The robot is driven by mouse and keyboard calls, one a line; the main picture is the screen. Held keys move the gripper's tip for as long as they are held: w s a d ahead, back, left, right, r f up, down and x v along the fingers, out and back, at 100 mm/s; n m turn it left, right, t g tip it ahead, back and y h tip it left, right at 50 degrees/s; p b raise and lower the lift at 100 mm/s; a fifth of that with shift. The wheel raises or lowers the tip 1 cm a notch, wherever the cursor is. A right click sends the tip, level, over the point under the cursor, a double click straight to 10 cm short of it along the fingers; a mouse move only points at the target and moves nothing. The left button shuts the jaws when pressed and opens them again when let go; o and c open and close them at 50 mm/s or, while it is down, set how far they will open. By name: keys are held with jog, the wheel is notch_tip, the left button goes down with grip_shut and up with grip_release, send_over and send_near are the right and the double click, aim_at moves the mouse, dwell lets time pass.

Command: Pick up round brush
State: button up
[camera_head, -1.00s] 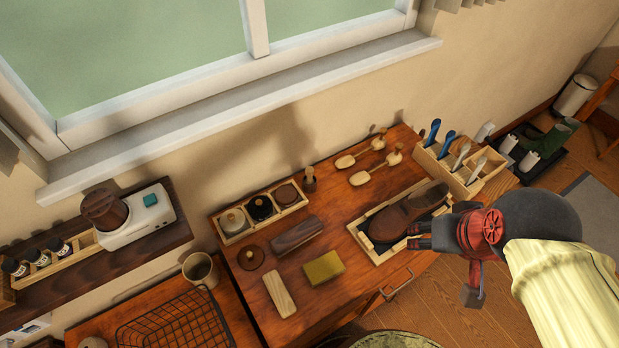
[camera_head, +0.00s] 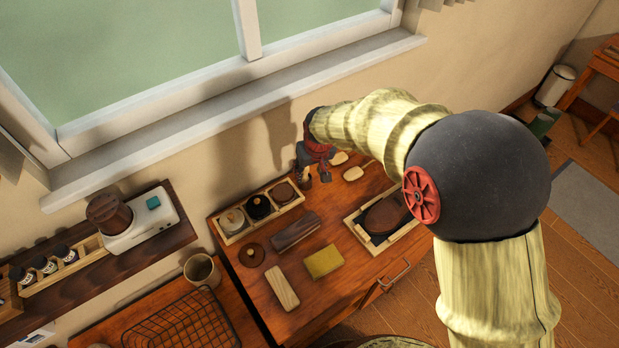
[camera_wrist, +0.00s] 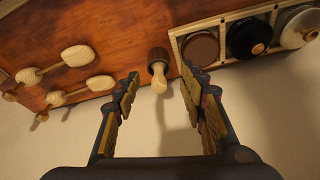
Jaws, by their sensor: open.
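A small round brush (camera_wrist: 158,68) stands upright on the wooden table, with a dark round lower part and a pale wooden handle. In the wrist view it shows just beyond and between my fingertips. My gripper (camera_wrist: 160,80) is open and empty, with a finger on each side of the brush's line. I cannot tell how far the tips are from the handle. In the head view my gripper (camera_head: 313,172) is low at the table's back edge, and it partly hides the brush (camera_head: 304,183).
A wooden tray of round tins (camera_head: 235,237) is close to the brush. Pale shoe trees (camera_wrist: 68,90) lie on its other side. A dark block brush (camera_head: 295,231), a yellow block (camera_head: 324,262) and a round knobbed lid (camera_head: 251,255) lie in front. The wall is close behind.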

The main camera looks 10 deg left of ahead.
aim_at(305, 176)
jog(key=shift+t+y, duration=0.3)
jog(key=w+a+f, duration=0.1)
jog(key=w+f+b, duration=0.1)
jog(key=w+f, duration=0.1)
jog(key=w+a+f, duration=0.1)
jog(key=f, duration=0.1)
jog(key=shift+w+a+f, duration=0.2)
jog(key=shift+w+a, duration=0.05)
jog(key=shift+a, duration=0.1)
jog(key=shift+c, duration=0.5)
grip_shut()
